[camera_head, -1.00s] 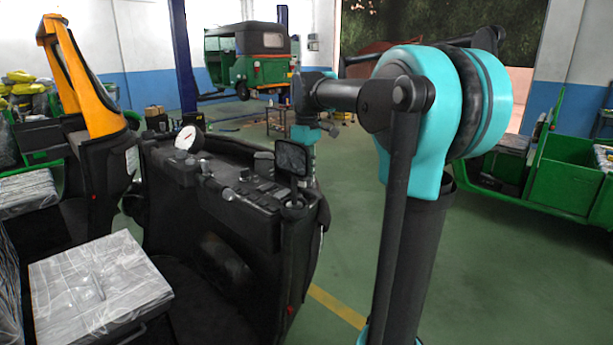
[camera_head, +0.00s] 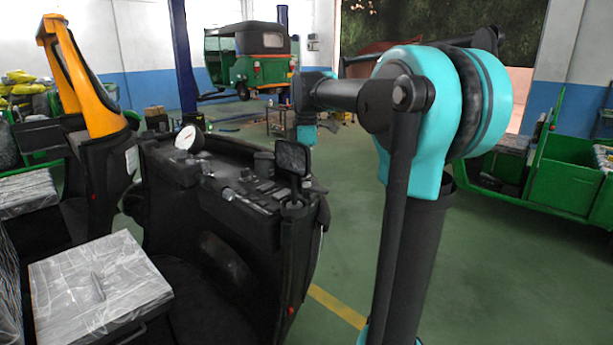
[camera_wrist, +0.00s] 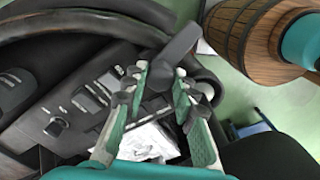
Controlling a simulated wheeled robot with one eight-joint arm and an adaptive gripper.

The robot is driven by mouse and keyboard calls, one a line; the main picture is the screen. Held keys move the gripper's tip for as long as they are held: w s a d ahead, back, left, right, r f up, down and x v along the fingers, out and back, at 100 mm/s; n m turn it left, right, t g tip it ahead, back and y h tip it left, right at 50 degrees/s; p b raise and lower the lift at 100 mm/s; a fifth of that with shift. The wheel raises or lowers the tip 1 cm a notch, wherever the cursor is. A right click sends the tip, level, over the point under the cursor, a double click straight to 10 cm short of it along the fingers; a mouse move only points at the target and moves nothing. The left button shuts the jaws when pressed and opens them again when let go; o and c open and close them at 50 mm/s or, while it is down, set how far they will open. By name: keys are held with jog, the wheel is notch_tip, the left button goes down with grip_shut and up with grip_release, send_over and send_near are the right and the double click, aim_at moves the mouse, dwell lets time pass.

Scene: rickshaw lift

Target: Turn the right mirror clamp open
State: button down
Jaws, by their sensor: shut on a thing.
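The right mirror (camera_head: 293,157) is a dark rectangular plate on a short stem at the right end of the black dashboard. Its dark clamp (camera_head: 292,203) sits at the stem's foot. In the wrist view, a dark grey lever-like part (camera_wrist: 172,58), apparently belonging to the mirror clamp, lies between the fingertips of my gripper (camera_wrist: 163,82). My gripper is shut on it; the exact contact is partly hidden by the fingertips. In the head view my wrist (camera_head: 308,118) is behind and above the mirror, and the fingertips cannot be made out.
The black dashboard (camera_head: 225,180) carries a white round gauge (camera_head: 185,138) and several small switches. A plastic-wrapped seat (camera_head: 95,285) is at the lower left. A wooden barrel (camera_wrist: 243,38) stands at the upper right of the wrist view. Green floor (camera_head: 500,270) is open at the right.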

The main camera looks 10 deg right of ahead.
dwell(0.4)
jog(key=c, duration=1.2)
grip_release()
jog(key=shift+r, duration=0.1)
notch_tip(320, 180, up, 12)
jog(key=shift+s, duration=0.1)
